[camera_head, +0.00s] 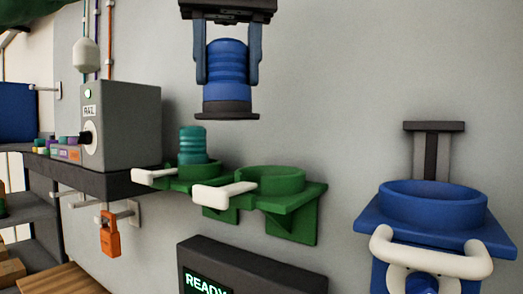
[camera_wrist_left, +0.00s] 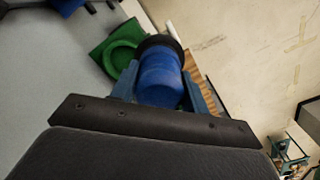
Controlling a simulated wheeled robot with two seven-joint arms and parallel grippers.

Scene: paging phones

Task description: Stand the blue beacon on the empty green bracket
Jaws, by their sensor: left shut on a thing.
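The blue beacon (camera_head: 227,75) is upright, dark base down, between the fingers of my left gripper (camera_head: 228,68). The gripper is shut on it and holds it in the air above the brackets. In the left wrist view the beacon (camera_wrist_left: 160,78) sits between the fingers. The empty green bracket (camera_head: 275,183) is a ring shelf on the wall, with a white handle at its front left; it lies below and a little right of the beacon, apart from it. A second green bracket (camera_head: 203,169) to its left holds a teal beacon (camera_head: 192,145). My right gripper is not in view.
A blue bracket (camera_head: 433,200) with a white handle is on the wall at right. A dark display reading READY (camera_head: 250,268) is below the green brackets. A grey box (camera_head: 122,125) stands on a shelf at left, and an orange padlock (camera_head: 110,236) hangs below.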

